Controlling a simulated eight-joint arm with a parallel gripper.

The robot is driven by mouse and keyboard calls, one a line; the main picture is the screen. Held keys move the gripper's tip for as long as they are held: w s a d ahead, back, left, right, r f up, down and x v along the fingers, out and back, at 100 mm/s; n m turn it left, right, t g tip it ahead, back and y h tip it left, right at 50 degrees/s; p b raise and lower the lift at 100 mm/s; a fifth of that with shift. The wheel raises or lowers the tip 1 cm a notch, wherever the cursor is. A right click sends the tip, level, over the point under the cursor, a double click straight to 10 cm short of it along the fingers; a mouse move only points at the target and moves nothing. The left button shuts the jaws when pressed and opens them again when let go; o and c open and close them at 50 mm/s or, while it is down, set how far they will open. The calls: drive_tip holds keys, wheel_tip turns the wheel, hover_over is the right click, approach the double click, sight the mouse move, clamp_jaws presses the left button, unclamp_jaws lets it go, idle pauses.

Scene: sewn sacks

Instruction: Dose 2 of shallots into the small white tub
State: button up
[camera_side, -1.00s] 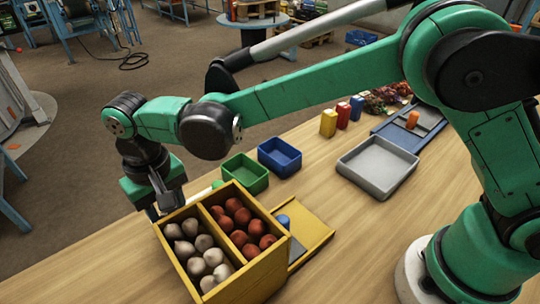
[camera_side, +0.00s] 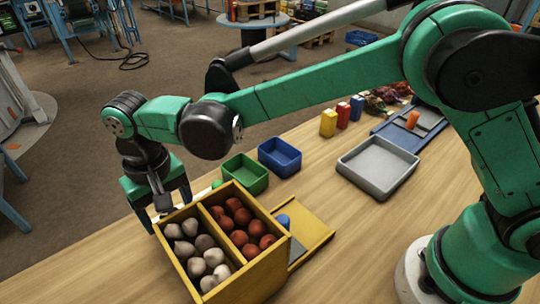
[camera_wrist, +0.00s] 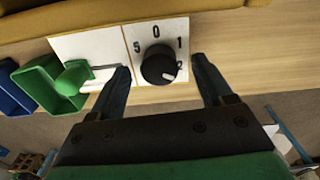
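A yellow two-part bin (camera_side: 262,271) stands on the table, with off-white bulbs (camera_side: 203,252) in its left compartment and red-brown bulbs (camera_side: 239,222), which look like shallots, in its right. In the wrist view, a black dial knob (camera_wrist: 157,66) sits on a white plate marked 5, 0, 1 and 2. Its white pointer is at lower right, near the 2. My gripper (camera_wrist: 160,78) is open, its fingers on either side of the knob with gaps visible. A green-handled lever (camera_wrist: 74,77) is left of the dial. I see no small white tub.
A green tub (camera_side: 247,173) and a blue tub (camera_side: 281,157) stand behind the bin. A grey tray (camera_side: 378,168) and yellow, red and blue blocks lie farther right. The front table is clear.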

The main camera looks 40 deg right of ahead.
sight(169, 213)
drive_tip(key=shift+r, duration=0.1)
drive_tip(key=shift+r, duration=2.75)
